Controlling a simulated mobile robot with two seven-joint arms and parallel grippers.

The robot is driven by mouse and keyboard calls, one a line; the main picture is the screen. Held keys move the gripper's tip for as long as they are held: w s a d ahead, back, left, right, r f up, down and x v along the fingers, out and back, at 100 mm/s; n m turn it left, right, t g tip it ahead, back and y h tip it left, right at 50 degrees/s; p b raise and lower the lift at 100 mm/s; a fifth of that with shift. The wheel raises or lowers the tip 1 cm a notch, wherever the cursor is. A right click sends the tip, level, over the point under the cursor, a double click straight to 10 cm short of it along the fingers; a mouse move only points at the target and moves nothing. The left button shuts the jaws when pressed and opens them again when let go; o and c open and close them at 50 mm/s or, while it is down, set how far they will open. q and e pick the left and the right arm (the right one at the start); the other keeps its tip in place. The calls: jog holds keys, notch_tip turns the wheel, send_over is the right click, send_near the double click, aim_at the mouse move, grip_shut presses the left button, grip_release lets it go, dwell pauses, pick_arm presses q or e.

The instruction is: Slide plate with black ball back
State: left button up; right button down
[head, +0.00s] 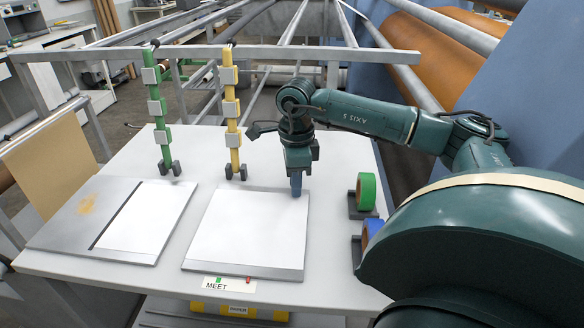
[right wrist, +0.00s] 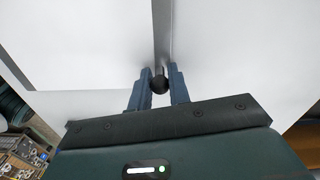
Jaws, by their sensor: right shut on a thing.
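The black ball (right wrist: 159,84) sits between the two blue fingers of my right gripper (right wrist: 161,76) in the right wrist view. The fingers are shut on it. A grey strip (right wrist: 161,30) of the plate runs away from the ball. In the head view my right gripper (head: 297,187) points down at the back right corner of the right-hand plate (head: 245,235), and the ball is hidden there. This plate has a white face and a grey front edge. My left gripper is not in view.
A second plate (head: 68,220), grey with a white sheet, lies on the left of the white table (head: 330,255). A green hanging strap (head: 157,110) and a yellow one (head: 230,110) hang behind the plates. Green tape (head: 366,191) and blue tape (head: 372,230) stand at right.

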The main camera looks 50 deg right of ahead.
dwell(0.3)
jog(key=c, duration=1.2)
grip_release()
jog(key=shift+c, duration=0.2)
